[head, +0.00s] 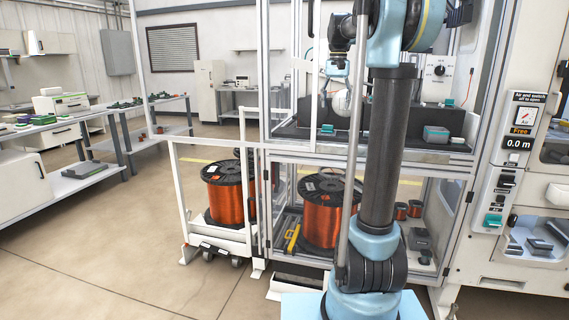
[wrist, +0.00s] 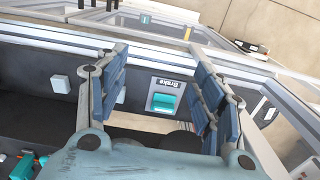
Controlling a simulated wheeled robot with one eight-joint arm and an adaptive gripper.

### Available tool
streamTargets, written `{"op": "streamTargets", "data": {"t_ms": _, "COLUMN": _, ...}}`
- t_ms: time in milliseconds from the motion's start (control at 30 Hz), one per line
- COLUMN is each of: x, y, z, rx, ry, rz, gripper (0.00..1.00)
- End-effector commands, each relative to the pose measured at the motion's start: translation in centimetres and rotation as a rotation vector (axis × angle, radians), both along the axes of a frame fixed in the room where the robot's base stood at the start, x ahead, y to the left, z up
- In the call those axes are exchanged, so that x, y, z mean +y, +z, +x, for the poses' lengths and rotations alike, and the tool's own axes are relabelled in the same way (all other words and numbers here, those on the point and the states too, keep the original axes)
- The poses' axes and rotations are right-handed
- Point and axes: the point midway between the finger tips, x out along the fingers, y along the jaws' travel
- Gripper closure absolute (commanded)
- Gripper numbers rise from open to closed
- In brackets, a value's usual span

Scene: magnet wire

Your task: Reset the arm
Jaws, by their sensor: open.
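My arm rises in front of the cabinet in the head view, and its blue wrist end hangs inside the upper bay. My gripper (wrist: 163,75) is open and empty in the wrist view, its two blue-padded fingers well apart. Between and beyond the fingers is a grey plate labelled "Brake" with a teal switch (wrist: 163,101). I cannot tell whether the fingers touch anything. In the head view my gripper (head: 331,90) is small and its fingers are hard to make out near a pale round part.
The cabinet's white frame post (head: 265,85) and the black ledge (head: 300,131) surround the arm's end. Copper wire spools stand below, one on a cart (head: 222,196) and one in the lower bay (head: 322,215). Floor at left is clear.

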Motion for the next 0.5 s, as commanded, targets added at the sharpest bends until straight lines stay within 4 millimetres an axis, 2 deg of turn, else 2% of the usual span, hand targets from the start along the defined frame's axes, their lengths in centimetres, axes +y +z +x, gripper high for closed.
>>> {"op": "streamTargets", "data": {"t_ms": 367, "x": 0.5, "y": -1.6, "z": -3.9, "rx": -0.018, "ry": 0.033, "rz": -0.001, "gripper": 0.38}}
{"op": "streamTargets", "data": {"t_ms": 500, "x": 0.6, "y": -2.5, "z": -5.9, "rx": -0.028, "ry": 0.048, "rz": -0.001, "gripper": 0.38}}
